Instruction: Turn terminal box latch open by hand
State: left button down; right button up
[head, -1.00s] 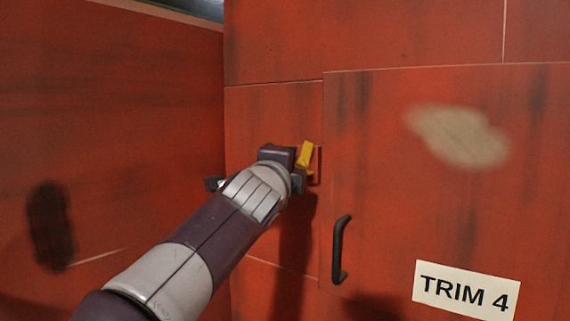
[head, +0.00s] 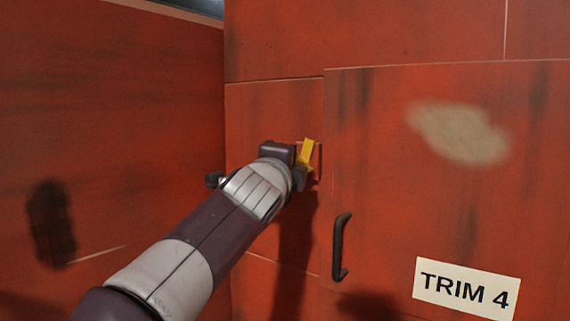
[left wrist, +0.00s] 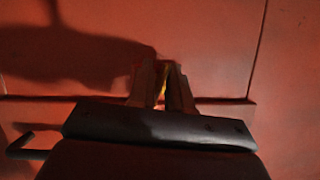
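The yellow latch (head: 306,152) sits on the red panel just left of the door's edge, tilted slightly with its top to the right. My left gripper (head: 300,168) is right at the latch and hides its lower part. In the left wrist view a thin yellow strip of the latch (left wrist: 161,86) shows between the two fingers of my left gripper (left wrist: 163,82). The fingers are close together with the latch between them; they appear closed on it, though the contact is dark. My right gripper is in neither view.
The red door (head: 440,210) has a black vertical handle (head: 340,247) below and right of the latch, and a white TRIM 4 label (head: 466,288). A red side wall (head: 120,120) stands close on the left. The space before the door is clear.

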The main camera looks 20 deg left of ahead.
pick_arm(q)
jog(key=c, duration=1.3)
grip_release()
jog(key=shift+r, duration=0.2)
jog(key=shift+o, duration=0.2)
jog(key=shift+w+d+f, duration=0.15)
jog(key=shift+d, duration=0.1)
jog(key=shift+a, duration=0.1)
jog(key=s+b, duration=0.5)
jog(key=s, duration=0.7)
jog(key=shift+s+d+f, duration=0.25)
jog(key=shift+s+f, duration=0.1)
jog(key=shift+f, duration=0.05)
